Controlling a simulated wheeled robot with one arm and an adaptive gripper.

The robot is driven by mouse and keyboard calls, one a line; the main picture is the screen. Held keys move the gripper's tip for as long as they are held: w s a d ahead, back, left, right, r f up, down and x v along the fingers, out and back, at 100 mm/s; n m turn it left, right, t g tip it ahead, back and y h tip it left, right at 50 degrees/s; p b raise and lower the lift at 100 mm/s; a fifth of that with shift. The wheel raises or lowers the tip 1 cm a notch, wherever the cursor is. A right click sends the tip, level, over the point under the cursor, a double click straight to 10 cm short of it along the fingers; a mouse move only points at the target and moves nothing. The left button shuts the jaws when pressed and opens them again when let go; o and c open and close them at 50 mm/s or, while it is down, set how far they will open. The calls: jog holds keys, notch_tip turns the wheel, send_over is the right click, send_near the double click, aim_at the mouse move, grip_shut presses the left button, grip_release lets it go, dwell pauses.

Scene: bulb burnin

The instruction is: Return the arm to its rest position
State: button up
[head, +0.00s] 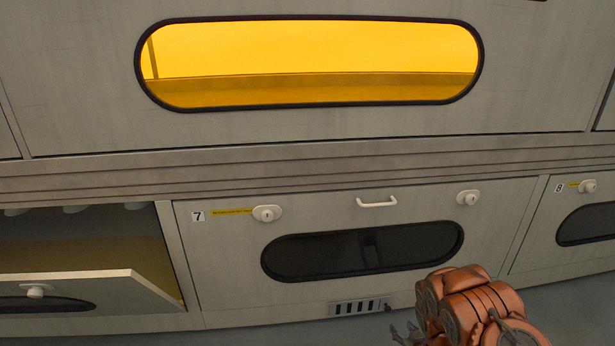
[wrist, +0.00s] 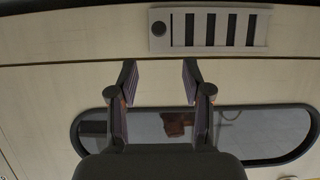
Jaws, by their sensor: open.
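My gripper (head: 406,334) shows at the lower right of the head view, at the end of my copper-coloured arm. It is in front of the lower part of the closed compartment door marked 7 (head: 490,236). In the wrist view my gripper (wrist: 158,80) has its two fingers spread apart, with nothing between them. Beyond the fingers is the pale door face, with a dark oval window (wrist: 265,130) and a slotted vent (wrist: 210,28). I cannot tell the exact gap between the fingertips and the door.
At the left, a lower compartment door (head: 90,285) hangs open and sticks out. Door 7 has a white handle (head: 376,202) and two locks. Door 8 (head: 553,205) is closed at the right. An amber-lit oval window (head: 310,62) is above.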

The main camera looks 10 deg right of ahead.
jog(key=s+d+r+g+h+p, duration=0.1)
jog(key=d+r+g+h+p, duration=0.2)
jog(key=r+p, duration=0.85)
jog(key=d+r+g+h+p, duration=0.25)
jog(key=d+r+p, duration=0.25)
jog(key=r, duration=1.4)
jog(key=s+a+r+m+g+p, duration=0.1)
jog(key=s+a+r+p, duration=0.2)
jog(key=r, duration=0.5)
jog(key=s+a+r+m+g+p, duration=0.1)
jog(key=s+r+p, duration=0.25)
jog(key=r, duration=0.35)
jog(key=s+a+r+g+p, duration=0.2)
jog(key=r+p, duration=0.2)
jog(key=r, duration=0.4)
jog(key=s+a+r+g+y+p, duration=0.2)
jog(key=s+a+r+p, duration=0.4)
jog(key=s+r, duration=0.3)
jog(key=s+a+r+n+g+y+p, duration=0.1)
jog(key=s+a+r+p, duration=0.6)
jog(key=r, duration=0.5)
jog(key=s+a+r+n+g+y+p, duration=0.1)
jog(key=s+a+r+g+y+p, duration=0.1)
jog(key=s+a+r+p, duration=0.5)
jog(key=s+a+r, duration=0.2)
jog(key=s+r, duration=0.2)
jog(key=s, duration=0.2)
jog(key=shift+a+g+y, duration=0.3)
jog(key=shift+g+y, duration=0.05)
